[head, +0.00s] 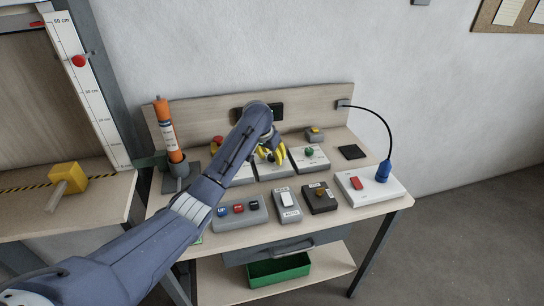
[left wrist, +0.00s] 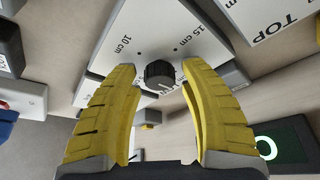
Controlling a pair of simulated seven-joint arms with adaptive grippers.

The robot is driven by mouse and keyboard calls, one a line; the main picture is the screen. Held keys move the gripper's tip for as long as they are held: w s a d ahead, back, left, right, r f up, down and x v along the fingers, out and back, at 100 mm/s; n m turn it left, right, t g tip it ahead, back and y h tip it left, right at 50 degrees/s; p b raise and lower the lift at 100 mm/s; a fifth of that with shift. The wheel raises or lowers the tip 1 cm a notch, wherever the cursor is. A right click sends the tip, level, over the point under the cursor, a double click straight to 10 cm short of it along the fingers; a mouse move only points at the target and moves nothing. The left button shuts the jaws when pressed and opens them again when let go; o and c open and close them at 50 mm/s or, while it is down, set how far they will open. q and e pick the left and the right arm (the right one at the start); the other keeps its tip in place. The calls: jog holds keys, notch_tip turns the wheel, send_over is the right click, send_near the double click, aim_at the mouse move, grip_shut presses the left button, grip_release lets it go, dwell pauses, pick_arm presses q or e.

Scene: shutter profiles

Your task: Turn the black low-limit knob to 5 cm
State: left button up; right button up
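The black low-limit knob (left wrist: 159,73) shows in the left wrist view on a white dial plate (left wrist: 150,30) printed with "10 cm" and "15 cm". A light mark shows on the knob's lower part, too small to read surely; I see no 5 cm label. My left gripper (left wrist: 160,70) is open, its yellow fingers on either side of the knob with a gap at each side. In the head view my left gripper (head: 270,155) is over the middle white panel (head: 277,172) and hides the knob. My right gripper is not in view.
A panel with a green knob (head: 309,153) stands to the right, a red-and-yellow button (head: 218,141) to the left. An orange cylinder (head: 168,130) stands at the table's left. Switch boxes (head: 239,213) line the front.

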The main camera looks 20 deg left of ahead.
pick_arm(q)
grip_shut()
jog(key=shift+r+m, duration=0.1)
jog(key=shift+m, duration=0.3)
jog(key=m, duration=0.2)
jog(key=m+h, duration=0.1)
jog(key=shift+a+m+g+h, duration=0.1)
jog(key=shift+m+g+h, duration=0.2)
jog(key=shift+m+g, duration=0.1)
jog(key=m+g+h, duration=0.1)
jog(key=m, duration=0.3)
jog(key=shift+m, duration=0.3)
jog(key=m+g, duration=0.1)
jog(key=m, duration=0.1)
jog(key=m+g, duration=0.1)
jog(key=m, duration=0.2)
jog(key=shift+w+h, duration=0.1)
jog(key=shift+h, duration=0.3)
jog(key=shift+d+m+g, duration=0.2)
jog(key=shift+m+g, duration=0.6)
jog(key=shift+m, duration=0.9)
